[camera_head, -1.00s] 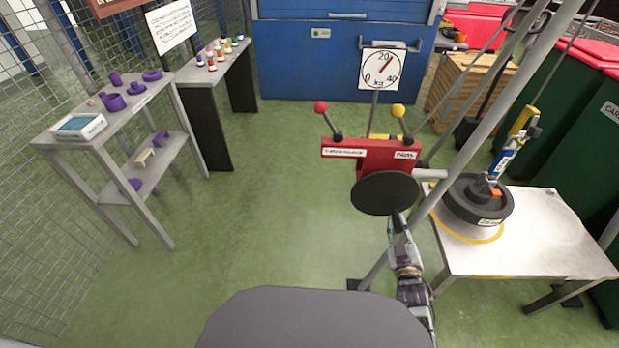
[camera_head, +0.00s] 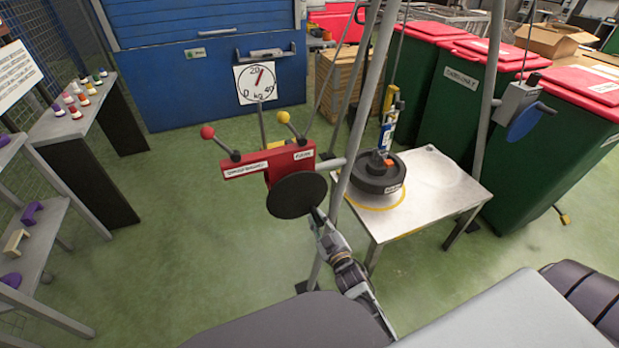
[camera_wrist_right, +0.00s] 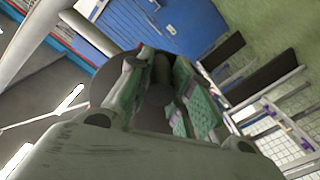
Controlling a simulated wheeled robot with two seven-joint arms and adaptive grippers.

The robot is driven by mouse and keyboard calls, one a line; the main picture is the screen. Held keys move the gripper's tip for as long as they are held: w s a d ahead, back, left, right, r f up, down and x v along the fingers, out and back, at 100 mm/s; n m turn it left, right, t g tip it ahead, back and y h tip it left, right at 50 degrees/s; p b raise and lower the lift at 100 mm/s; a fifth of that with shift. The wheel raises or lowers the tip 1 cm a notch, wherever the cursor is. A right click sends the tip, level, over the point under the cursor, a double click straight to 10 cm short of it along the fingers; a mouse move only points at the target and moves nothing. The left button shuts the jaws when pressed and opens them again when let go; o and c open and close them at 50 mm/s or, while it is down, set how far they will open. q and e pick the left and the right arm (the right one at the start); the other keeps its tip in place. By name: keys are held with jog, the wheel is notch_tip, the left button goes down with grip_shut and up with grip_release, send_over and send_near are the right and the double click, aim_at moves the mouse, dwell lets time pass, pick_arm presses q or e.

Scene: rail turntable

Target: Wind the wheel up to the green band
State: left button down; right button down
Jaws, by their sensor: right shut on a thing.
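My right gripper (camera_head: 318,214) is at the disc's lower right edge. In the right wrist view, my right gripper (camera_wrist_right: 165,95) is shut on a dark cylindrical handle (camera_wrist_right: 160,82) in front of the disc. A dial (camera_head: 257,84) marked in kg has a red needle near 20. I cannot make out a green band. My left gripper is out of view.
Grey poles (camera_head: 357,105) rise beside the red box and table. Green bins (camera_head: 455,95) with red lids stand behind at the right. A blue disc (camera_head: 525,122) hangs on a grey box on a pole. Shelves stand at the left; green floor between is clear.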

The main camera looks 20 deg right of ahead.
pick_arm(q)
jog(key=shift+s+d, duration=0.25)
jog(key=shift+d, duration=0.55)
pick_arm(e)
jog(key=shift+w+a+r, duration=0.1)
jog(key=shift+a, duration=0.1)
jog(key=c, duration=1)
grip_release()
jog(key=shift+d, duration=0.1)
jog(key=shift+c, duration=0.2)
jog(key=shift+s, duration=0.25)
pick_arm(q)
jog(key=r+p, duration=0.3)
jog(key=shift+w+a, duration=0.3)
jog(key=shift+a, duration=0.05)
pick_arm(e)
jog(key=s, duration=0.7)
jog(key=shift+s+f, duration=0.35)
jog(key=shift+f, duration=0.1)
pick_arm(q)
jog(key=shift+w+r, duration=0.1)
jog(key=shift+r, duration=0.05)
pick_arm(e)
jog(key=shift+r+m, duration=0.2)
jog(key=shift+m, duration=0.1)
